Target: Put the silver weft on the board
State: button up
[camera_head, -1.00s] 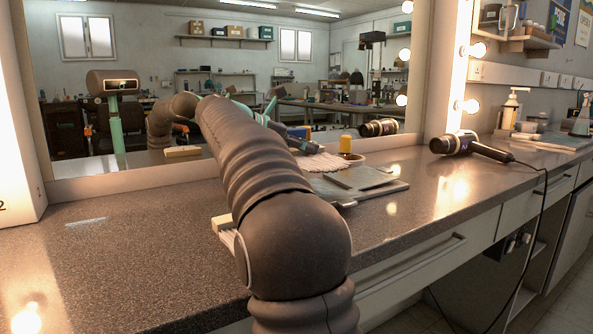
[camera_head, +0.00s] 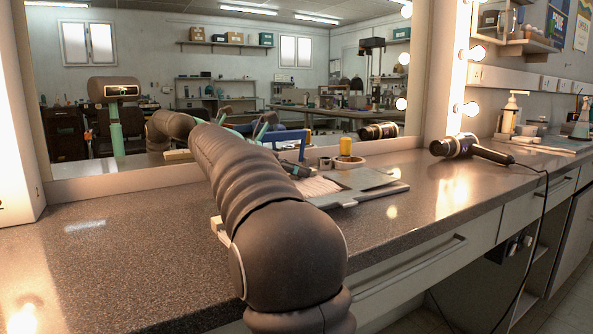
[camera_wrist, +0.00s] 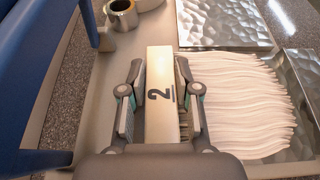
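The silver weft (camera_wrist: 240,98) shows in the wrist view as pale wavy strands running right from a light block (camera_wrist: 161,100) marked "2". Its strands (camera_head: 318,187) also show in the head view, beyond my arm. My gripper (camera_wrist: 161,88) is open around the block, one finger on each side, with narrow gaps visible.
A blue frame (camera_wrist: 40,75) stands close left of my gripper. A metal cup (camera_wrist: 122,14) is near the board's far edge. A grey plate (camera_head: 367,178) lies on the board. A hair dryer (camera_head: 465,147) lies farther right. Another pale block (camera_head: 217,224) is partly behind my arm.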

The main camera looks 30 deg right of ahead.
jog(key=o, duration=0.3)
jog(key=shift+r, duration=0.15)
jog(key=p+v, duration=0.1)
jog(key=v, duration=1.1)
jog(key=shift+r, duration=0.1)
